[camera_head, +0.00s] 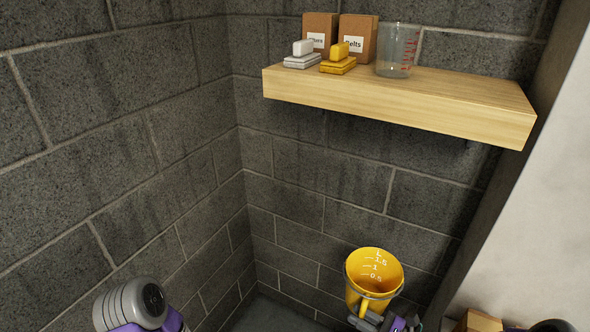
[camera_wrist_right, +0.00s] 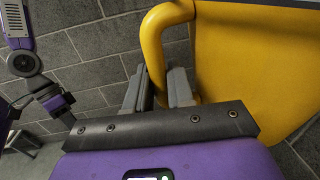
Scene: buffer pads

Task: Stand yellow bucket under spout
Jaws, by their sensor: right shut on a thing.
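The yellow bucket (camera_head: 371,270) hangs in the lower right of the head view, mouth up and leaning toward me, with white volume marks inside. My right gripper (camera_head: 366,319) is at its front, low in the frame. In the right wrist view the right gripper's grey fingers (camera_wrist_right: 160,92) are shut on the bucket's yellow handle (camera_wrist_right: 153,50), beside the bucket wall (camera_wrist_right: 245,65). The bucket's base is hidden in the head view. I see no spout in either view. Part of my left arm shows, but I cannot make out its gripper.
A wooden wall shelf (camera_head: 400,98) juts out above the bucket. It holds two brown boxes (camera_head: 358,40), a clear measuring beaker (camera_head: 397,50), and white (camera_head: 302,54) and yellow (camera_head: 339,59) stacked items. Grey block walls meet in a corner left of the bucket.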

